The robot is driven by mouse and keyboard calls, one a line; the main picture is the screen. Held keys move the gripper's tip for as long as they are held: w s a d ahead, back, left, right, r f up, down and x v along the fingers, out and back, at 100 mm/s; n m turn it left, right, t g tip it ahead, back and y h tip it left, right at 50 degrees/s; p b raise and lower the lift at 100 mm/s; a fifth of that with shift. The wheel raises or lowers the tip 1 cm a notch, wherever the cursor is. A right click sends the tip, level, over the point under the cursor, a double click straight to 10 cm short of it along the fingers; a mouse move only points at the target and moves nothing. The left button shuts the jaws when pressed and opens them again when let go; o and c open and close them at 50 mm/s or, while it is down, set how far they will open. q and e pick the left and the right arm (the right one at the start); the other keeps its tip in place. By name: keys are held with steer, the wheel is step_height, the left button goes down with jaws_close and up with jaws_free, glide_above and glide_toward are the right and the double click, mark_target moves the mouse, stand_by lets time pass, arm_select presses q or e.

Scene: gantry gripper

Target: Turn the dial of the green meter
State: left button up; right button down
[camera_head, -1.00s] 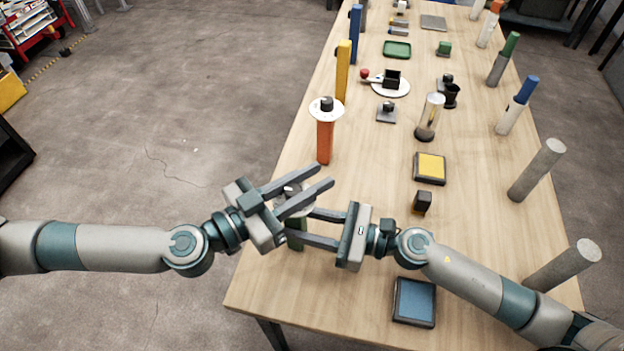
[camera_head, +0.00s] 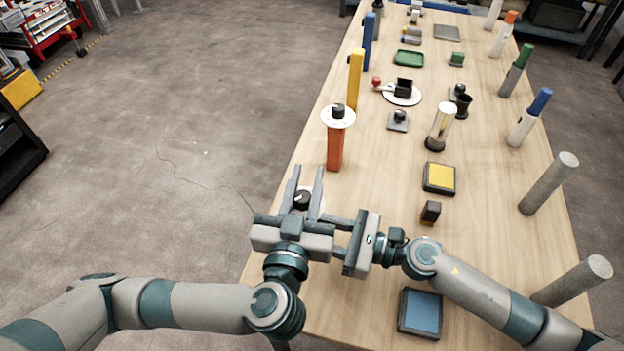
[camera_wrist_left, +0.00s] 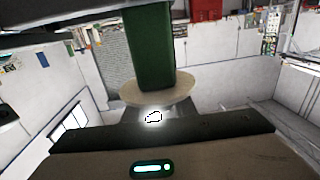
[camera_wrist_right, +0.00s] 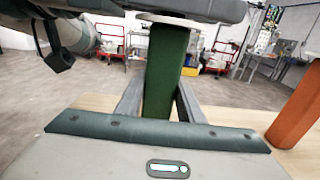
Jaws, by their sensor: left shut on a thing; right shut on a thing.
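The green meter has a black dial (camera_head: 302,199) with a white mark on a pale disc (camera_head: 313,210). My left gripper (camera_head: 304,182) reaches across the disc, with a finger on each side of the dial, and is shut on it. In the left wrist view the green post (camera_wrist_left: 152,45) and the disc's edge (camera_wrist_left: 157,93) show, while the dial is a bright, washed-out spot. My right gripper (camera_head: 338,235) is shut on the green post, which stands between its fingers in the right wrist view (camera_wrist_right: 167,75). In the head view my left gripper hides the post and the right fingertips.
An orange meter (camera_head: 335,147) stands just beyond, with a yellow post (camera_head: 355,80) farther back. Grey cylinders (camera_head: 549,184) line the right edge.

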mark_target(306, 204)
arm_select(q)
steer(key=n+y, duration=0.2)
steer(key=y, duration=0.1)
steer(key=a+n+y, duration=0.1)
steer(key=y, duration=0.2)
steer(key=shift+n, duration=0.4)
arm_select(e)
steer(key=shift+s, duration=0.1)
arm_select(q)
steer(key=shift+s+a+n+g+y, duration=0.1)
steer(key=shift+a+n+g+y, duration=0.15)
steer(key=shift+n+y, duration=0.5)
steer(key=shift+w+a+n+g+y, duration=0.2)
steer(key=shift+n+y, duration=0.25)
steer(key=shift+y, duration=0.6)
steer(key=shift+s+a+n+g+y, duration=0.25)
steer(key=shift+n+y, duration=0.35)
steer(key=shift+y, duration=0.3)
steer(key=shift+a, duration=0.1)
steer(key=o, duration=1.1)
steer(key=shift+v, duration=3.8)
